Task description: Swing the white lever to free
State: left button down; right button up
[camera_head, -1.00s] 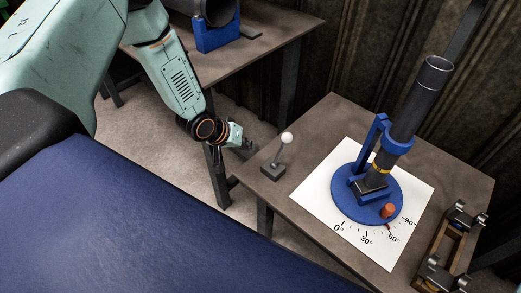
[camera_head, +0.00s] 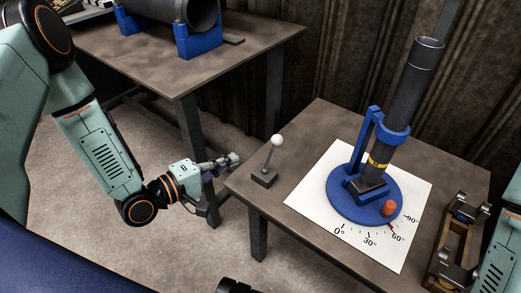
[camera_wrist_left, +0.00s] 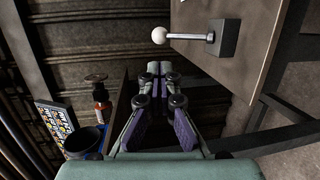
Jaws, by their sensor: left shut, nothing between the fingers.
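The white lever (camera_head: 276,142) is a white ball on a thin grey rod, rising from a small dark base block (camera_head: 264,177) near the table's left corner. The rod leans slightly to the right. In the left wrist view the white ball (camera_wrist_left: 160,35) shows at upper middle, its rod running right to the block. My left gripper (camera_head: 232,159) is shut and empty, just left of the lever and apart from it, by the table's left edge. In the left wrist view its fingertips (camera_wrist_left: 160,68) are together below the ball. My right gripper is out of view.
On the table, a blue rotary stand (camera_head: 342,205) holds a tilted dark tube (camera_head: 413,85) over a white angle sheet (camera_head: 310,215). A wooden cradle with rollers (camera_head: 455,240) is at the right. Another table (camera_head: 130,50) stands behind at left.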

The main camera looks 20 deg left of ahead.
aim_at(272, 141)
pick_arm(q)
jog(key=b+x, duration=0.4)
jog(key=x, duration=0.7)
jog(key=shift+f+b, duration=0.15)
jog(key=shift+b, duration=0.15)
jog(key=shift+w+d, duration=0.15)
jog(key=shift+w+d+g+p, duration=0.2)
jog(key=shift+w+g+p, duration=0.1)
jog(key=shift+w+p, duration=0.25)
jog(key=shift+s, duration=0.1)
